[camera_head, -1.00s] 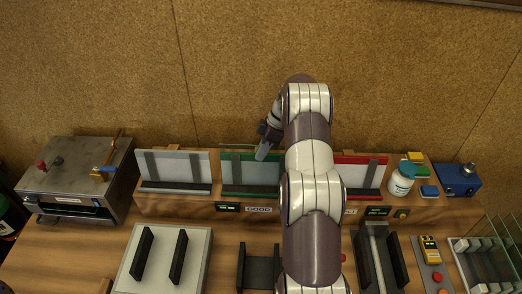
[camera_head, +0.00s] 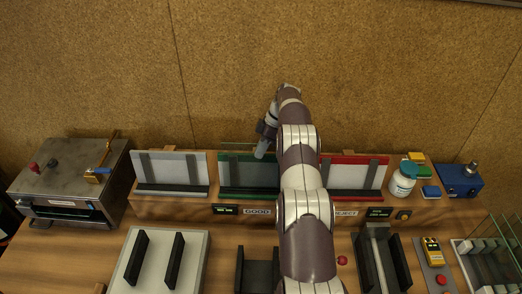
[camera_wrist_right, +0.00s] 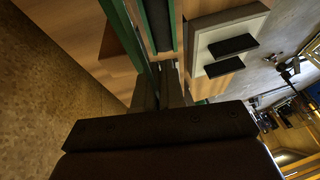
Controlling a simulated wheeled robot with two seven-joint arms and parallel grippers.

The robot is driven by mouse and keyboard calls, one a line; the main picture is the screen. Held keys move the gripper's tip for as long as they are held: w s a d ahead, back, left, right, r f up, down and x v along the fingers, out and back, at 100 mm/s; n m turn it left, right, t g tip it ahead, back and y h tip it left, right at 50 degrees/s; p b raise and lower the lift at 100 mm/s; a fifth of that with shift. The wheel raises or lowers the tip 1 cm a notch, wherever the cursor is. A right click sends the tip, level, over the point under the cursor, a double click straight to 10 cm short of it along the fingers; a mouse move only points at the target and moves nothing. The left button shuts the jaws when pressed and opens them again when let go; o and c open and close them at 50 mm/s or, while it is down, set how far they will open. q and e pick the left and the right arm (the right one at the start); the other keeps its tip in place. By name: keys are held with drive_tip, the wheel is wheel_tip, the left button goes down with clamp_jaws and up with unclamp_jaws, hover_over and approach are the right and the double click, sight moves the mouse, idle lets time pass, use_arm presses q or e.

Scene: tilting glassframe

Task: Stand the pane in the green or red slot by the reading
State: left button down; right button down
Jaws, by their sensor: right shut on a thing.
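My right gripper (camera_head: 261,150) is at the upper edge of the green slot (camera_head: 234,171), above the GOOD label. It is shut on the glass pane (camera_head: 237,143), of which only a thin greenish edge shows just above the green slot's back. In the right wrist view the fingers (camera_wrist_right: 163,88) close around the narrow edge of the pane. I cannot tell whether the pane's lower edge sits in the groove. The red slot (camera_head: 365,173), above the REJECT label, is empty and partly covered by my arm. My left gripper is out of view.
A white slot (camera_head: 180,167) stands left of the green one. Small displays (camera_head: 225,210) sit on the rack front, too small to read. A metal box (camera_head: 72,178) is at left. A white bottle (camera_head: 402,181) and a blue device (camera_head: 459,179) are at right.

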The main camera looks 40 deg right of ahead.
drive_tip(key=shift+f, duration=0.25)
idle(0.6)
drive_tip(key=c, duration=1.1)
unclamp_jaws()
drive_tip(key=shift+c, duration=0.2)
